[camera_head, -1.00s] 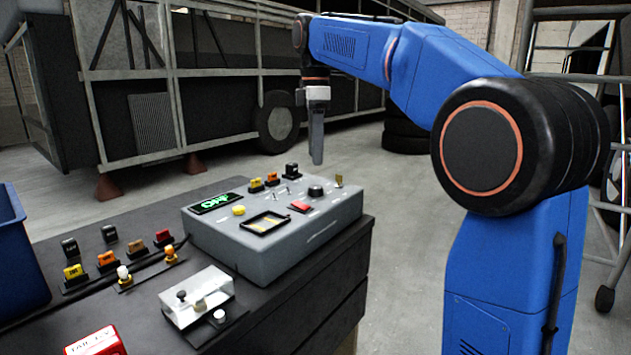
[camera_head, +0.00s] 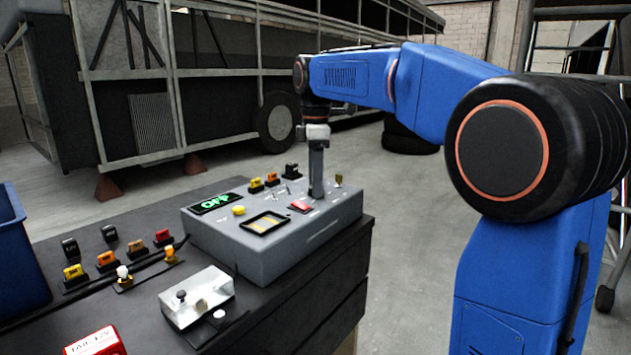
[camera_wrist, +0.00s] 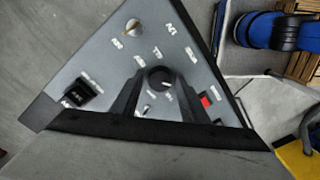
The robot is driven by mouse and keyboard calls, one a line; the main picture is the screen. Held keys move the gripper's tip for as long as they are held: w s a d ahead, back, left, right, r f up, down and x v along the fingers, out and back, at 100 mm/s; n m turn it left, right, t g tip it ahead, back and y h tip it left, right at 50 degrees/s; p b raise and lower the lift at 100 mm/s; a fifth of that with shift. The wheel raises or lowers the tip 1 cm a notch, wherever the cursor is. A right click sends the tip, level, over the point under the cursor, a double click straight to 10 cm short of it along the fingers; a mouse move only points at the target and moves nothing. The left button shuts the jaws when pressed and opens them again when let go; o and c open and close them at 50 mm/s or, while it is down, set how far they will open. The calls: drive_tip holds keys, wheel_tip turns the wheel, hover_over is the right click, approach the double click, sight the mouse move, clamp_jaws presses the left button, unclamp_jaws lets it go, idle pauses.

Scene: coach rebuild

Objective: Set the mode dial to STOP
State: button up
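The grey control box (camera_head: 290,240) stands on the dark bench top. Its black round dial (camera_wrist: 158,80) shows in the wrist view, with a light mark on it and small printed labels around it. I cannot read clearly which label the mark faces. My gripper (camera_head: 317,192) points straight down over the box and hides the dial in the head view. In the wrist view my gripper's two dark fingers (camera_wrist: 160,84) stand apart, one on each side of the dial. I cannot tell whether they touch it.
Close by on the box are a red switch (camera_head: 300,206), a brass-coloured key-like part (camera_head: 338,180), a black switch (camera_head: 291,170) and a green-lit OFF display (camera_head: 215,203). Several coloured switches and a clear-covered block (camera_head: 196,296) lie on the bench at left.

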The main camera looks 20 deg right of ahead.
drive_tip(key=c, duration=0.7)
drive_tip(key=shift+m, duration=0.3)
drive_tip(key=m, duration=1.9)
